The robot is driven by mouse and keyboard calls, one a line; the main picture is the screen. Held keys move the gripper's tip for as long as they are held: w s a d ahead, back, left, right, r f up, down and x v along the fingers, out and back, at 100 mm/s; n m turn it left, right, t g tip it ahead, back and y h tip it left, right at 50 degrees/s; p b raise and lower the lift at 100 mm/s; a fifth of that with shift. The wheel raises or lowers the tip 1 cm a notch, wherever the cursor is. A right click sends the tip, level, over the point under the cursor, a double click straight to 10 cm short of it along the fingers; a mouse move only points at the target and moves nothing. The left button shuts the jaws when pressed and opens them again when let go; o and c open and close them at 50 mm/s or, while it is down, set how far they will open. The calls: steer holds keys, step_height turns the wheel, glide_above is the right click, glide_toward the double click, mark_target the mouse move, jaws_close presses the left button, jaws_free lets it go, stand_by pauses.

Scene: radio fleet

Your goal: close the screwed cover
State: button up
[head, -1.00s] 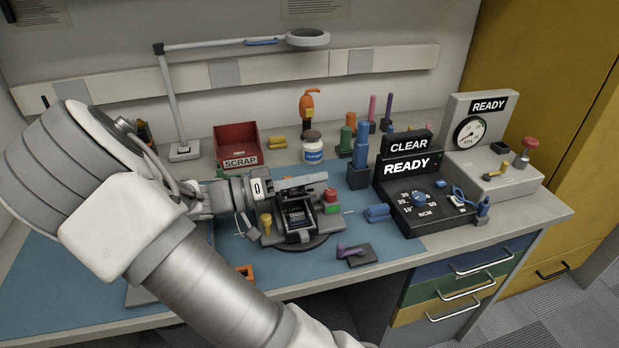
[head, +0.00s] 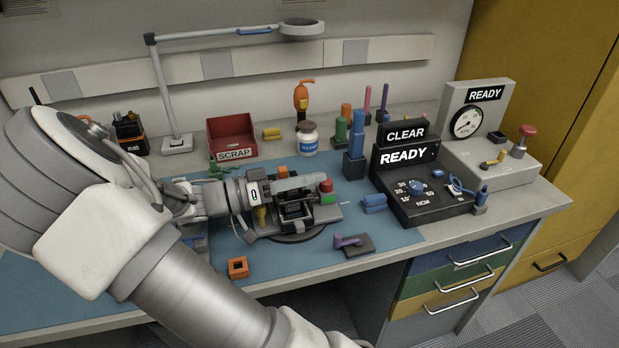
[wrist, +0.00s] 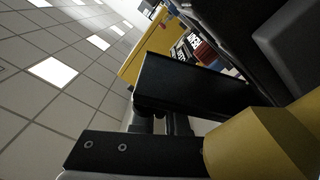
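A dark fixture (head: 292,237) on the blue mat holds an open black housing (head: 296,211) with a dark interior. A grey flat piece, seemingly the cover (head: 305,183), lies slanted above the housing's far side. My gripper (head: 270,192) reaches in from the left, at the cover's left end. Whether it touches or grips the cover cannot be made out. A yellow part (head: 261,216) sits beside the housing and shows large in the wrist view (wrist: 262,145). The wrist view also shows a dark slab (wrist: 190,82) close up; the fingertips are not clear.
A red and green button block (head: 327,191) stands right of the housing. A purple-handled tool (head: 350,241) and an orange block (head: 238,267) lie in front. The torque unit (head: 420,195) and a blue driver stand (head: 355,165) are to the right, the scrap bin (head: 232,136) behind.

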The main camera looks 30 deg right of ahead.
steer(key=o, duration=0.4)
steer(key=shift+p+v, duration=0.6)
steer(key=shift+v, duration=3.15)
